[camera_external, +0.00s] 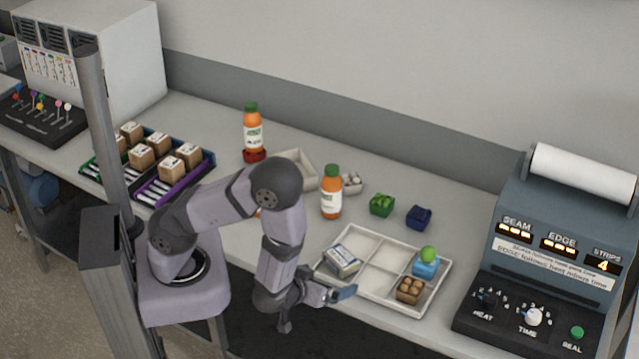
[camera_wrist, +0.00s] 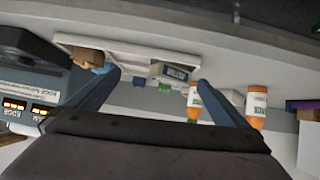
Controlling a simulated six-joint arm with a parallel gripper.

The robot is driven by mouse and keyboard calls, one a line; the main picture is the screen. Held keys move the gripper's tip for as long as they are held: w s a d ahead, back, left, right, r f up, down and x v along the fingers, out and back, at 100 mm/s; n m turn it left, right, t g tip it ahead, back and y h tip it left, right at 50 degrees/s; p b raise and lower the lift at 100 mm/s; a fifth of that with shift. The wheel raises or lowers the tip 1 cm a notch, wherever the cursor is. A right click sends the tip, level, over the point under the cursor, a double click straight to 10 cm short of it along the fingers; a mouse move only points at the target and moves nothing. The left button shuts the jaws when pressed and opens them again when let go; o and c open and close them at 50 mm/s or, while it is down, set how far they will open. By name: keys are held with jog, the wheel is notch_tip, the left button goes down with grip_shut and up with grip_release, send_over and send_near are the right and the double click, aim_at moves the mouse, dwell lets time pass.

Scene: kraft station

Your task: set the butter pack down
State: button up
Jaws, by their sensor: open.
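The butter pack (camera_external: 342,261), a pale box with a dark label, lies in the left part of the white divided tray (camera_external: 365,233). It also shows in the wrist view (camera_wrist: 171,73), beyond my fingertips and nearer the right one. My gripper (camera_external: 338,294) is at the tray's front left edge, in front of the pack and apart from it. In the wrist view my gripper (camera_wrist: 157,80) has its two fingers spread wide with nothing held between them. The pack's underside is hidden.
Green (camera_external: 381,204) and blue (camera_external: 419,217) items and an orange bottle (camera_external: 331,192) stand behind. The sealing machine (camera_external: 550,250) is at right.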

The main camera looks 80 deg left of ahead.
jog(key=d+r+m+g+h, duration=0.2)
jog(key=d+m+g+h, duration=0.2)
jog(key=d+h, duration=0.5)
jog(key=s+a+r+m+g, duration=0.2)
jog(key=s+a+r, duration=0.1)
jog(key=s+r, duration=0.1)
jog(key=s+a+r+m+g+y, duration=0.1)
jog(key=s+a+r+m+g, duration=0.1)
jog(key=s, duration=0.4)
notch_tip(320, 180, up, 2)
jog(key=shift+s+a+r+m, duration=0.15)
jog(key=shift+s+a+m, duration=0.3)
jog(key=shift+a, duration=0.35)
jog(key=shift+w, duration=0.1)
jog(key=shift+f+b, duration=0.8)
